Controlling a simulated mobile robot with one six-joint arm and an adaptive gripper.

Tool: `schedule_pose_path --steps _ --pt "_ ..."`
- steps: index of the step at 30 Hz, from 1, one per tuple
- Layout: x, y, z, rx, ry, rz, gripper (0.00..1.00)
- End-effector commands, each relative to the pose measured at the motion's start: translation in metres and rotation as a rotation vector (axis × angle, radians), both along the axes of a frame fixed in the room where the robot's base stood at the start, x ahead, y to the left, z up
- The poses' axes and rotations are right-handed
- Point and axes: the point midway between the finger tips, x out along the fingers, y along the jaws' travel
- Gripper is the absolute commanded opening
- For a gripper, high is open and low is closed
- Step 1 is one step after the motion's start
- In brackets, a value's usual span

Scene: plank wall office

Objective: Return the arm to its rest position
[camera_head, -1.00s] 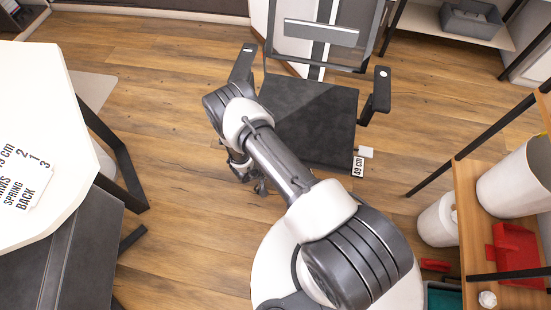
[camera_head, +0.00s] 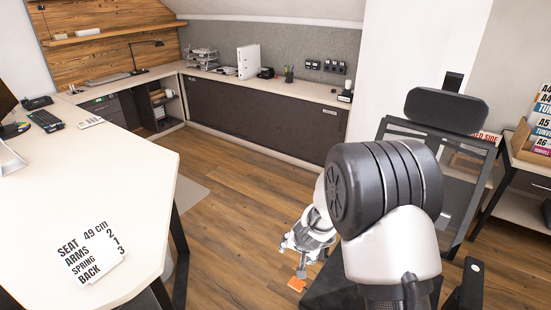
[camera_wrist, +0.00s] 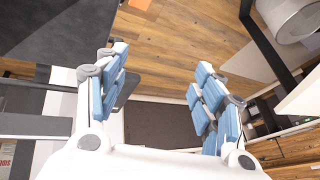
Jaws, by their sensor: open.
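My gripper (camera_head: 302,262) hangs low past the large dark joint of my arm in the head view, over the floor left of the office chair (camera_head: 447,112). In the wrist view my gripper (camera_wrist: 160,72) has its blue-padded fingers spread wide, with nothing between them. My arm is bent, with its thick dark elbow raised in front of the chair and hiding much of its backrest and seat.
A white desk (camera_head: 95,190) with a printed card (camera_head: 92,252) stands at left. A low cabinet (camera_head: 262,118) lines the back wall. A small orange piece (camera_head: 296,284) shows below my gripper. Wooden floor (camera_head: 232,225) is clear between desk and chair.

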Motion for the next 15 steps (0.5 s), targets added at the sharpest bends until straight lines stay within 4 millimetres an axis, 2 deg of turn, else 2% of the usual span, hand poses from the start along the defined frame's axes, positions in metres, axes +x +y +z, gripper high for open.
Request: schedule_pose_path --steps 1,6,8,12,15 --pt "-0.004 0.004 0.036 0.022 -0.022 0.032 0.62" --pt "-0.042 0.013 0.123 0.062 -0.045 0.151 0.62" --pt "-0.061 0.013 0.149 0.065 -0.047 0.188 0.62" --pt "-0.112 0.008 0.2 0.048 -0.046 0.267 0.62" --pt "-0.154 0.0 0.227 0.019 -0.035 0.309 0.62"
